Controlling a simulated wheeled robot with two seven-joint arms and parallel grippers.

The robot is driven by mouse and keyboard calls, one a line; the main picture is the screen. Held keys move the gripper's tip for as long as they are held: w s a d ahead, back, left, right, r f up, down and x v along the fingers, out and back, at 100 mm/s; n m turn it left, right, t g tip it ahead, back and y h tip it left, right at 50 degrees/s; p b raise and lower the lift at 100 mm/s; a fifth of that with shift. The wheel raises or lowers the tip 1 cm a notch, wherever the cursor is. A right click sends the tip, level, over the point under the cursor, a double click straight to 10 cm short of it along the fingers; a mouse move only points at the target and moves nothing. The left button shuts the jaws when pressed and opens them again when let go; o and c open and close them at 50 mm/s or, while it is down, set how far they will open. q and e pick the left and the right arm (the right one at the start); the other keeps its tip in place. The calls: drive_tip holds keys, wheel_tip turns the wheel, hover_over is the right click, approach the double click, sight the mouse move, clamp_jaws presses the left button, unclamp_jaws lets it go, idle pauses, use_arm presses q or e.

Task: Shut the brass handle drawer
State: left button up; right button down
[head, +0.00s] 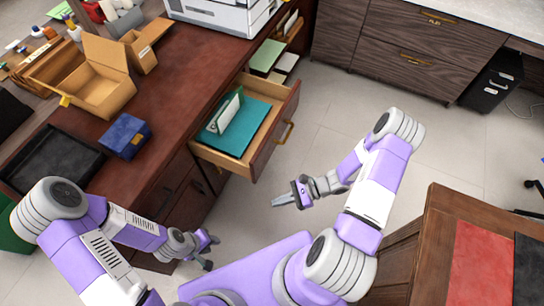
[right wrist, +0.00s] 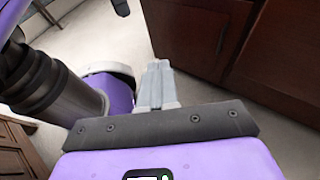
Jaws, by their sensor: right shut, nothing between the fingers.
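The drawer (head: 263,143) with the brass handle (head: 286,132) stands pulled out of the wooden desk in the head view. A teal folder (head: 233,127) and a green-and-white item (head: 229,111) lie in it. My right gripper (head: 277,202) is shut and empty, over the floor below the drawer front in the picture, apart from the handle. Its closed fingers also show in the right wrist view (right wrist: 156,70), with brown cabinet fronts (right wrist: 200,35) beyond. My left gripper (head: 211,252) looks open and empty, beside the lower cabinet fronts of the desk.
Cardboard boxes (head: 101,88), a blue box (head: 126,136) and a black tray (head: 50,160) sit on the desktop. A printer (head: 225,14) stands at its far end. Another wooden desk (head: 430,235) is at the lower right. The tiled floor right of the drawer is clear.

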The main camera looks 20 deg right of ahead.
drive_tip(key=w+d+r+m+t+h+b, duration=0.1)
drive_tip(key=w+d+m+t, duration=0.3)
drive_tip(key=d, duration=0.3)
drive_tip(key=w+d+r+m+t+h, duration=0.1)
drive_tip(key=w+d+r+m+t, duration=0.1)
drive_tip(key=d+m+t, duration=0.35)
drive_tip(key=n+t+b, duration=0.1)
drive_tip(key=n+b, duration=0.1)
drive_tip(key=b, duration=0.1)
approach(265, 150)
drive_tip(key=x, duration=0.5)
drive_tip(key=shift+w+a+f, duration=0.2)
drive_tip(key=shift+w+a, duration=0.05)
drive_tip(key=shift+a, duration=0.1)
drive_tip(key=shift+w+a+r+t, duration=0.1)
drive_tip(key=shift+w+a+t, duration=0.15)
drive_tip(key=shift+w+a, duration=0.15)
drive_tip(key=shift+w, duration=0.1)
